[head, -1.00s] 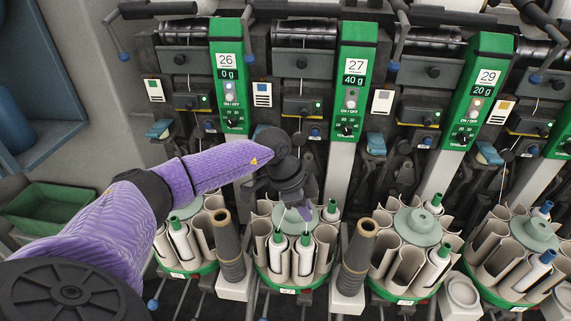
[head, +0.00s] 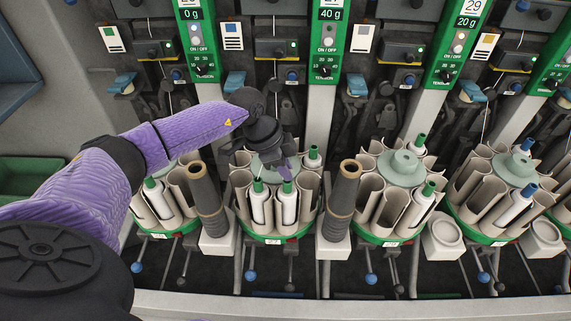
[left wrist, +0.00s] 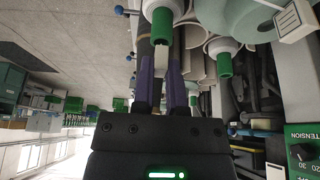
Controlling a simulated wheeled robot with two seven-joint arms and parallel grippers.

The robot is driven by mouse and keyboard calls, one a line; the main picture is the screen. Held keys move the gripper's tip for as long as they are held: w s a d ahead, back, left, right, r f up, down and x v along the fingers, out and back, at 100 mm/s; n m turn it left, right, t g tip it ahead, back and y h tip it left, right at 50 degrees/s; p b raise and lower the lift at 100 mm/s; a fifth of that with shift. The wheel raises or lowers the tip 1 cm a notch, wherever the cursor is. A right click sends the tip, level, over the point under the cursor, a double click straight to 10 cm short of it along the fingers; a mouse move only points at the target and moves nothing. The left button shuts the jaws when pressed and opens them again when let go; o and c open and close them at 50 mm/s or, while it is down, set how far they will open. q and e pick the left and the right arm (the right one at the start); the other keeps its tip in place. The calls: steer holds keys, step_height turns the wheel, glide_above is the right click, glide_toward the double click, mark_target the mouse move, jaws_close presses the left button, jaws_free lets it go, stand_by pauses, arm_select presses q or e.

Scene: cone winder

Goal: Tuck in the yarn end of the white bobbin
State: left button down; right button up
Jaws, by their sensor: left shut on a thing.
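The white bobbin (head: 286,208) with a green tip stands in a front pocket of the round magazine (head: 268,239) below unit 27. In the left wrist view, its green tip (left wrist: 163,28) is just beyond my fingertips. My left gripper (head: 286,173) points down just above this tip. Its purple fingers (left wrist: 161,68) are nearly together on a small pale piece, which looks like the yarn end (left wrist: 160,57). The thread itself is too fine to follow. Another green-tipped white bobbin (head: 261,207) stands close on the left. My right gripper is not in view.
Dark tubes (head: 342,200) stand on both sides of this magazine. More magazines with bobbins stand left and right, some bobbins blue-tipped (head: 518,203). Green tension panels (head: 326,50) rise behind. A pale rail (head: 340,306) runs along the front.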

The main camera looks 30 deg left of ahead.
arm_select(q)
steer(key=shift+f, duration=0.25)
stand_by(0.5)
steer(key=shift+p, duration=0.55)
steer(key=shift+c, duration=0.5)
jaws_free()
stand_by(0.5)
step_height(320, 180, up, 3)
steer(key=p, duration=0.3)
steer(key=shift+f, duration=0.2)
step_height(320, 180, up, 5)
steer(key=p, duration=0.5)
steer(key=shift+f, duration=0.35)
